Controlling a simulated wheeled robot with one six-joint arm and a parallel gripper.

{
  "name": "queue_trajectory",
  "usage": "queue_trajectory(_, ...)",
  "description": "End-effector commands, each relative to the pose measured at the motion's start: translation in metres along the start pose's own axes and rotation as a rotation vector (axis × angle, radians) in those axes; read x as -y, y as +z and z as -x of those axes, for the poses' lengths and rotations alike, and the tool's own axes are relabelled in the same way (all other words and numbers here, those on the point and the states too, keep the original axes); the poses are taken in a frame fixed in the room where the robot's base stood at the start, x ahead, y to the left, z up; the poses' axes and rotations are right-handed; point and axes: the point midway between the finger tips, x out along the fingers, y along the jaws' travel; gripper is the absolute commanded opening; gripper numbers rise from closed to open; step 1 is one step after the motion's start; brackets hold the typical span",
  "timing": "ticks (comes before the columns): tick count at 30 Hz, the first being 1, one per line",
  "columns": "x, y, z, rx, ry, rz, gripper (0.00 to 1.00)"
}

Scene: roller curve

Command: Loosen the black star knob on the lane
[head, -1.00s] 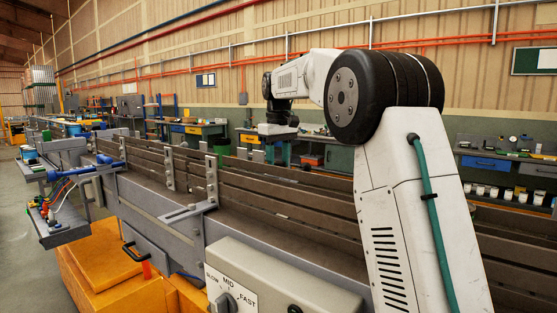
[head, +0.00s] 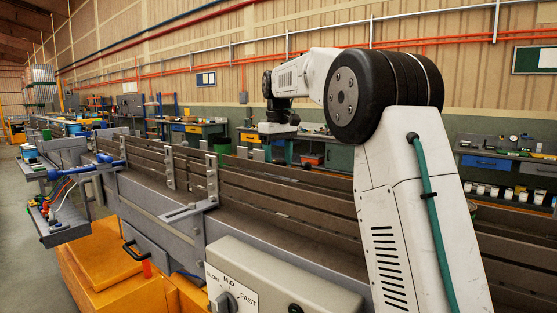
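The lane (head: 250,185) is a long conveyor with brown guard rails on grey upright brackets, running from the right front to the far left. I cannot make out a black star knob on it in the head view. My white arm rises at the right and reaches left over the lane. Its dark wrist end (head: 278,127) hangs beyond the rails near the middle of the picture. The gripper's fingers are too small or hidden to tell apart.
A grey control box (head: 285,280) with a SLOW/MID/FAST dial (head: 224,301) stands at the front. A side tray (head: 60,215) with coloured cables is at left. Orange housings (head: 105,270) sit below the lane. Workbenches line the wall behind. The floor at far left is clear.

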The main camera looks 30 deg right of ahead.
Motion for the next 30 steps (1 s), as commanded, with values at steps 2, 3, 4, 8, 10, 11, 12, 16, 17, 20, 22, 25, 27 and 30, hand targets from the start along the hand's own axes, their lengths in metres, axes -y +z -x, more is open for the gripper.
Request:
queue_trajectory(2,0.000,-0.001,0.009,-0.002,0.001,0.000,0.64)
queue_trajectory(3,0.000,-0.001,0.015,-0.003,0.001,0.000,0.64)
queue_trajectory(4,0.000,-0.001,0.019,-0.003,0.002,0.000,0.64)
queue_trajectory(8,-0.001,-0.001,0.043,-0.003,0.001,0.000,0.64)
queue_trajectory(10,0.000,-0.001,0.054,-0.003,0.001,0.000,0.64)
queue_trajectory(11,0.000,-0.001,0.058,-0.002,0.001,0.000,0.64)
queue_trajectory(12,0.000,-0.001,0.063,-0.002,0.001,0.000,0.64)
queue_trajectory(16,0.000,-0.001,0.073,0.000,0.000,0.001,0.64)
queue_trajectory(17,0.000,-0.001,0.074,0.000,0.000,0.001,0.64)
queue_trajectory(20,0.000,-0.001,0.075,0.001,-0.001,0.001,0.64)
queue_trajectory(22,0.000,-0.001,0.075,0.001,-0.001,0.001,0.64)
queue_trajectory(25,0.000,-0.001,0.075,0.001,0.000,0.001,0.64)
queue_trajectory(27,0.000,-0.001,0.075,0.001,0.000,0.001,0.64)
queue_trajectory(30,0.000,-0.001,0.075,0.001,0.000,0.001,0.64)
